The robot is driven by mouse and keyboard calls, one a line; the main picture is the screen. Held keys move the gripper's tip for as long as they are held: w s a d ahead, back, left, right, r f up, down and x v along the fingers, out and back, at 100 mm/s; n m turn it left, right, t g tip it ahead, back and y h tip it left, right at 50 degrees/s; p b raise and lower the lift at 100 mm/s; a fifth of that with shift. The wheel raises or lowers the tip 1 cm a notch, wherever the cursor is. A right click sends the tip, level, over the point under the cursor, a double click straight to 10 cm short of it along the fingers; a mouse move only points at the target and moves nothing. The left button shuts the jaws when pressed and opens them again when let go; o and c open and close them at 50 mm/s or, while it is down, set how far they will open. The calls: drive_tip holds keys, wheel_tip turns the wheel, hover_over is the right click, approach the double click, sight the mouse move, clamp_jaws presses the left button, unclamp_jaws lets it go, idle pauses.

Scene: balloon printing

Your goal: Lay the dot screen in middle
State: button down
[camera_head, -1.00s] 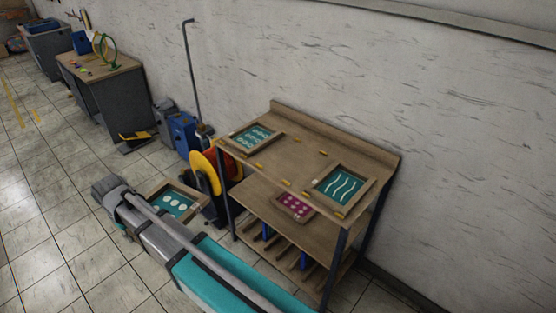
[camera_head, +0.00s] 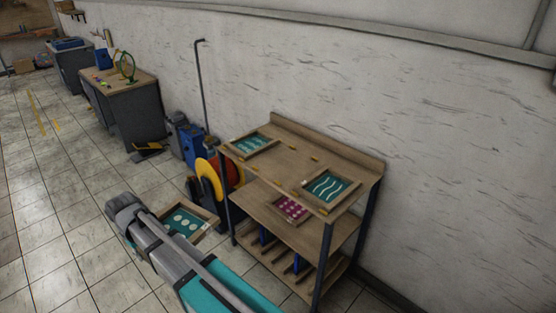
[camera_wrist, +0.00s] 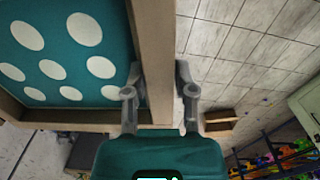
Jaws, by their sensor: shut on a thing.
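The dot screen (camera_head: 187,222) has a wooden frame, a teal mesh and white dots. In the head view it hangs over the floor left of the wooden rack, partly hidden by my arm. In the wrist view the dot screen (camera_wrist: 65,50) fills the left side. My gripper (camera_wrist: 158,75) is shut on one wooden side bar of its frame, one finger on each side. The rack's top (camera_head: 283,163) holds a patterned teal screen (camera_head: 254,143) at left and a wavy-line screen (camera_head: 330,187) at right. The middle place between them is bare.
Small yellow pieces (camera_head: 316,157) mark the top's places. A magenta dotted screen (camera_head: 291,208) lies on the shelf below. A yellow and red reel (camera_head: 210,180) stands close to the rack's left side. A wall (camera_head: 430,130) runs behind. Open floor (camera_head: 60,220) lies left.

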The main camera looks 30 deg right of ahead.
drive_tip(key=shift+s, duration=0.45)
drive_tip(key=shift+w+d, duration=0.15)
drive_tip(key=shift+d, duration=0.2)
